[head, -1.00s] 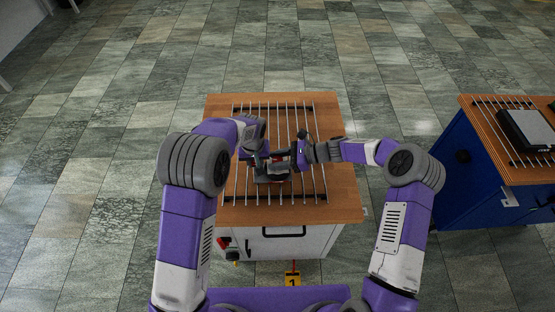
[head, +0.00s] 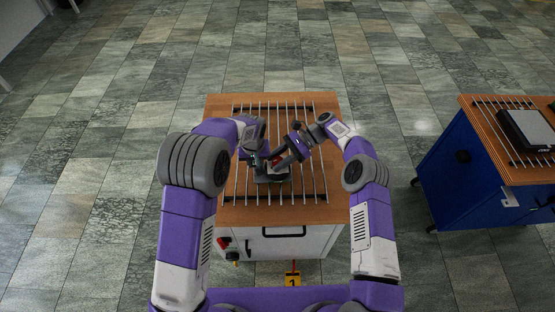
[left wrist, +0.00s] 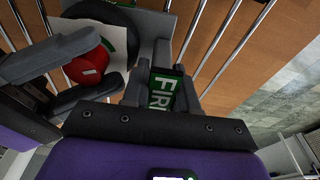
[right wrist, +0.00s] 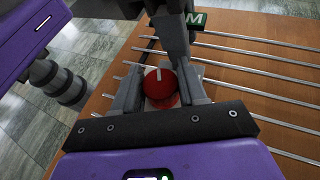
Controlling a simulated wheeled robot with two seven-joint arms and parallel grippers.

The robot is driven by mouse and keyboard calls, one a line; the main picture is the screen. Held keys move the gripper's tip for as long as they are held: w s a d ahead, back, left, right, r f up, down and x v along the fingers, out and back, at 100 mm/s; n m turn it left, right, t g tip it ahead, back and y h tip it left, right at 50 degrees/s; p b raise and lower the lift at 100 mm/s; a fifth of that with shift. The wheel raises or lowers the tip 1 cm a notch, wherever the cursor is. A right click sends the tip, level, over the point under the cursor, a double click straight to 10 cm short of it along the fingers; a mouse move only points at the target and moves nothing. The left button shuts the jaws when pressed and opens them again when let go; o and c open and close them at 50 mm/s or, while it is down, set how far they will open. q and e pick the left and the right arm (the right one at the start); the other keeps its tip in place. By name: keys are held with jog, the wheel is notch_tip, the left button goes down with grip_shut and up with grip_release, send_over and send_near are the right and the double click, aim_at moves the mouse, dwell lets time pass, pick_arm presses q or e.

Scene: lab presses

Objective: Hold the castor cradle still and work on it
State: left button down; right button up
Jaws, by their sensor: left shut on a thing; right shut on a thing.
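The castor cradle (head: 272,179) is a small dark grey body on the metal bars, largely covered by my grippers in the head view. A green tab with white letters, partly readable as FIR, sits between the fingers of my left gripper (left wrist: 163,92). My left gripper also shows in the head view (head: 254,162). A red knob (left wrist: 88,70) with a white mark stands by a pale dial plate (left wrist: 108,38). My right gripper (right wrist: 160,88) is shut on the red knob; it comes in from the upper right in the head view (head: 277,164).
A blue cabinet (head: 455,195) with a grey-topped device (head: 527,128) stands to the right. Tiled floor is clear between them.

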jog(key=shift+w+a+n+g, duration=0.1)
jog(key=shift+w+n+g, duration=0.15)
jog(key=shift+n+g, duration=0.2)
jog(key=shift+s+n+g+h, duration=0.25)
jog(key=shift+n+h, duration=0.1)
jog(key=shift+h, duration=0.15)
dwell(0.3)
jog(key=o, duration=1)
jog(key=shift+w+r+y, duration=0.1)
jog(key=shift+w+y, duration=0.05)
jog(key=shift+y, duration=0.15)
jog(key=shift+m+t+y, duration=0.4)
jog(key=shift+m+t, duration=0.6)
jog(key=shift+m, duration=0.1)
jog(key=shift+s+m+t, duration=0.2)
jog(key=shift+m+t, duration=0.2)
jog(key=shift+t, duration=0.1)
jog(key=m+t+y, duration=0.1)
jog(key=m+t, duration=0.4)
jog(key=shift+t, duration=0.4)
jog(key=v, duration=1.2)
jog(key=shift+s, duration=0.2)
